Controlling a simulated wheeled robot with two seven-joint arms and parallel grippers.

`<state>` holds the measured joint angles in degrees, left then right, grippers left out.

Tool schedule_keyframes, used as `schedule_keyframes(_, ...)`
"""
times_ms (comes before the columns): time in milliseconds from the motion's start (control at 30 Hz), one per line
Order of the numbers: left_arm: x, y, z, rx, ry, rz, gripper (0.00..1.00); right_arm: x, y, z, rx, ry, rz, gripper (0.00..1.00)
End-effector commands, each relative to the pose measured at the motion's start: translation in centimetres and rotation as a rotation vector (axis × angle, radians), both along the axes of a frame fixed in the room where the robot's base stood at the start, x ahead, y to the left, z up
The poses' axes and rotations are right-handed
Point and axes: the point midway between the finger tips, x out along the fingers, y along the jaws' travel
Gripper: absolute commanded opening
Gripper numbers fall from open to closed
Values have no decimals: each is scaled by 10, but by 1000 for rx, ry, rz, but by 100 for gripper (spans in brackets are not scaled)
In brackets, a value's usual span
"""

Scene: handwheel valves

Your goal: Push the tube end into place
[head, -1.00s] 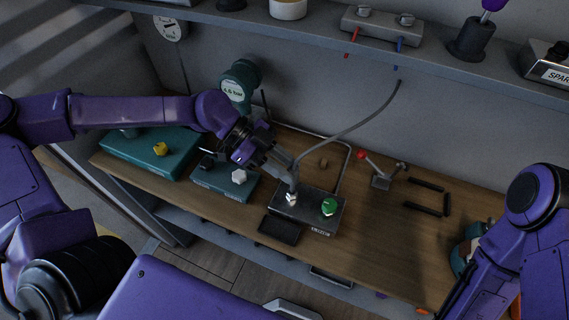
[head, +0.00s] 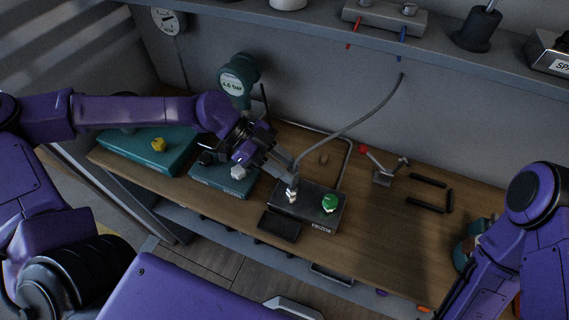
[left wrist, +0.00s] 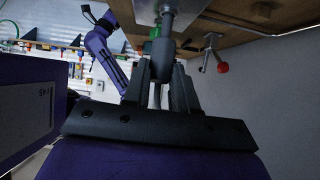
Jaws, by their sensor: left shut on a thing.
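My left gripper (head: 284,168) is shut on the grey tube (head: 352,124) near its end, above the dark box (head: 307,213) on the bench. The tube arcs from the gripper up and right to the wall. A silver fitting (head: 292,195) stands on the box top, directly under the gripper. In the left wrist view, the fingers (left wrist: 166,85) point at a grey cylindrical part (left wrist: 168,12). My right gripper is outside the head view; only its arm shows.
A green knob (head: 330,203) sits on the box, right of the fitting. A teal unit with a white knob (head: 238,172) stands left, near my left forearm. A red-tipped lever (head: 382,170) and black handles (head: 428,181) lie right.

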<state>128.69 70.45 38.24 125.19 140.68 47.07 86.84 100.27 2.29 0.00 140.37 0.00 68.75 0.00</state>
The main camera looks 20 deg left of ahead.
Motion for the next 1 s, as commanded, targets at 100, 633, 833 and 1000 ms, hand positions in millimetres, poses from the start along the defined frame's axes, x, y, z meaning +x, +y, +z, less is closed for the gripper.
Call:
schedule_keyframes(100, 0, 0, -3, 0, 0, 0, 0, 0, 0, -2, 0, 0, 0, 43)
schedule_keyframes(633, 0, 2, -3, -1, -1, 1, 56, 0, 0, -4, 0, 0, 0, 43)
schedule_keyframes(833, 3, 33, 17, -4, -7, 6, 56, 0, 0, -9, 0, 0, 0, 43)
schedule_keyframes(1000, 3, 67, 38, -5, -5, 5, 56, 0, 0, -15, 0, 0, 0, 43)
